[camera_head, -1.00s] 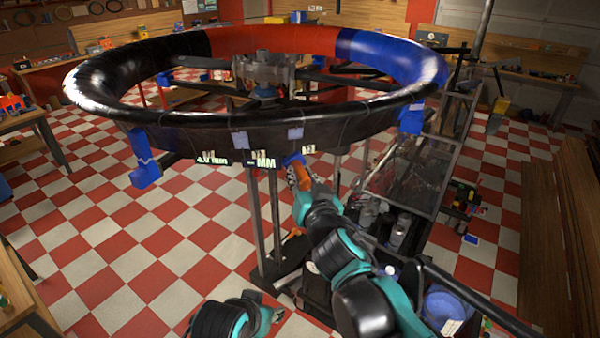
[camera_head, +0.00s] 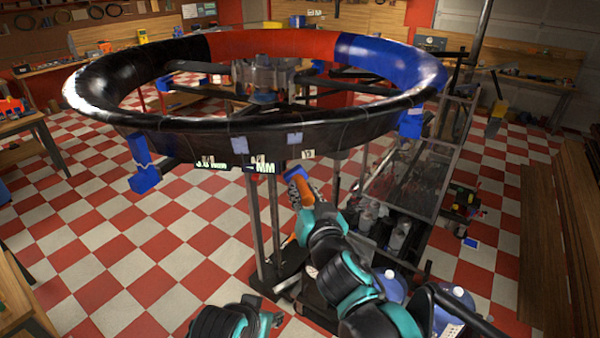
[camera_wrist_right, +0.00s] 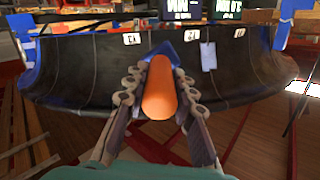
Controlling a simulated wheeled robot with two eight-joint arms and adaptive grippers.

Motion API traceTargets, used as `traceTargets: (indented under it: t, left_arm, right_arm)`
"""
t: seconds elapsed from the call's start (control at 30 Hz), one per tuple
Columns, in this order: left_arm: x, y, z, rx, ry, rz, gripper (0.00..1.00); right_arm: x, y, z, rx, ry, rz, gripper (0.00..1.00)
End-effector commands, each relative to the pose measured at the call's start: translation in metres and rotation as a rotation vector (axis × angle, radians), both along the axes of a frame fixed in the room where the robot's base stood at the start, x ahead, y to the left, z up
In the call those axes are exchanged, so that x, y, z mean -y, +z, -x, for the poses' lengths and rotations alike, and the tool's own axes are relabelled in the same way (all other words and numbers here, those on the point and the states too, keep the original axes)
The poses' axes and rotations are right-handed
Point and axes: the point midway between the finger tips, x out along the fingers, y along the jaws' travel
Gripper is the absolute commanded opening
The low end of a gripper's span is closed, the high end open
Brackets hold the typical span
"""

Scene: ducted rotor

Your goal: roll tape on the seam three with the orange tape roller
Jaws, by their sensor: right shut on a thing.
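The large ring-shaped duct (camera_head: 340,133) has black, red and blue parts and thin seam lines on its near black wall. Small number tags, such as one (camera_head: 308,154) in the head view, sit along its lower near edge; I cannot tell surely which marks seam three. My right gripper (camera_head: 301,192) is shut on the tape roller, with its orange body (camera_wrist_right: 159,90) between the fingers. The roller's blue head (camera_wrist_right: 168,53) points at the duct wall; in the head view it appears just below the rim. Contact is unclear.
A light tag (camera_wrist_right: 208,56) hangs on the duct wall. Blue brackets (camera_head: 146,165) hang at the rim. Dark posts (camera_head: 265,225) stand under the duct. A wire-mesh cart (camera_head: 405,180) stands right. Checkered floor (camera_head: 120,240) is open at left.

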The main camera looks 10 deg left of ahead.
Motion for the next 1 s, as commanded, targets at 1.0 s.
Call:
traceTargets:
  t: [1.0]
  left_arm:
    - [0.0,0.008,0.0,0.0,0.0,0.0,0.4]
  right_arm:
    - [-0.029,0.016,-0.058,-0.059,-0.015,0.034,0.0]
